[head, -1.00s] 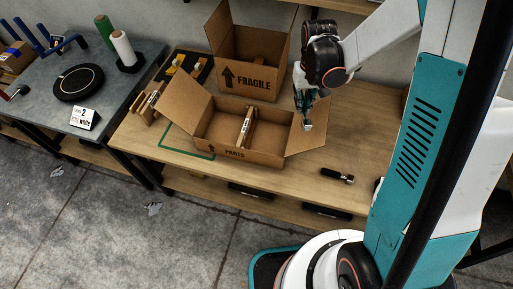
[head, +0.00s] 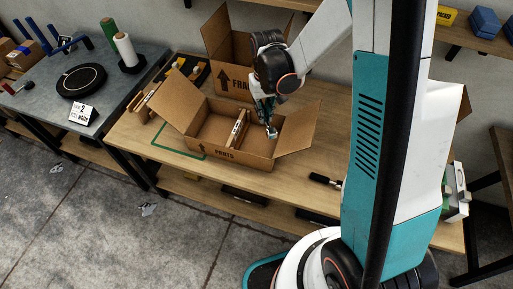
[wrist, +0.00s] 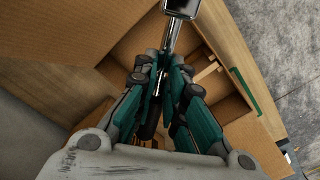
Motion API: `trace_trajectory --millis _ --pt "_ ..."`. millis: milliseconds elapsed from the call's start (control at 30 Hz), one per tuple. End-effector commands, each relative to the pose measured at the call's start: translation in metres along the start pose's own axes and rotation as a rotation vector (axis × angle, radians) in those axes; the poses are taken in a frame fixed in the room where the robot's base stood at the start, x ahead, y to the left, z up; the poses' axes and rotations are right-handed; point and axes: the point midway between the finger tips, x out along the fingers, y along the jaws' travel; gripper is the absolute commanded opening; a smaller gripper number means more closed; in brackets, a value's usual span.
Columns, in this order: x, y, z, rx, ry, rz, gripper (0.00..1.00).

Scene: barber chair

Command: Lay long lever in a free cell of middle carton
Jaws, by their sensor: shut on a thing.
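The middle carton (head: 223,154), marked PARTS, stands open on the wooden table. A divider (head: 238,127) splits it into a left and a right cell, and both look empty where visible. My gripper (head: 268,112) is over the right cell, near the back. In the wrist view my gripper (wrist: 172,82) is shut on the long lever (wrist: 170,38), a chrome shaft with a block-like metal end. The lever's metal end (head: 271,132) hangs below my fingers in the head view. Its other end is partly hidden between the fingers.
A FRAGILE carton (head: 226,78) stands behind, partly hidden by my arm. Open flaps (head: 296,130) stick out from the middle carton's sides. Another black-handled lever (head: 322,179) lies on the table to the right. A grey table (head: 40,105) with spools is at left.

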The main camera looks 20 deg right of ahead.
Motion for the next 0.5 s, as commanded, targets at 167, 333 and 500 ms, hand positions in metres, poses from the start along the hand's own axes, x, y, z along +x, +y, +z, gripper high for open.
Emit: trace_trajectory --millis 167,333,500 --pt "0.023 0.000 0.000 -0.002 0.000 0.000 0.00" --pt "0.043 -0.001 -0.003 -0.099 0.000 0.000 0.00" --pt "0.058 -0.004 -0.013 -0.390 0.000 0.000 0.00"
